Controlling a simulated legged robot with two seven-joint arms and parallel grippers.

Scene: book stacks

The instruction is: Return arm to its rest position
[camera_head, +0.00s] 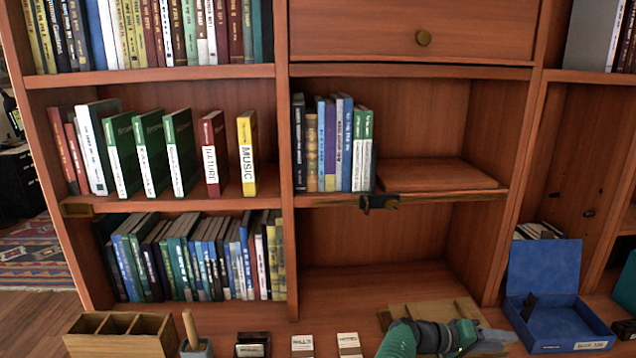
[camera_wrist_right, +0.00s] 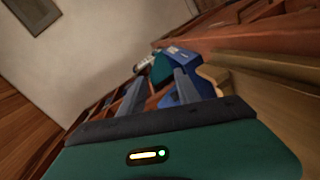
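My right arm (camera_head: 400,340) is green and comes in at the bottom of the head view, right of the middle. Its gripper (camera_head: 497,340) points right, low in front of the shelf and beside the open blue box (camera_head: 562,325). In the right wrist view, the two grey fingers of the right gripper (camera_wrist_right: 156,85) stand apart with nothing held between them. Blue and teal things show beyond the fingertips. My left arm and gripper are not in view.
The wooden bookcase (camera_head: 285,190) holds several rows of books. A wooden board (camera_head: 430,310) lies close by the right gripper. A wooden divided holder (camera_head: 122,333) and small white-labelled blocks (camera_head: 302,345) stand along the front. The lower middle compartment (camera_head: 375,240) is empty.

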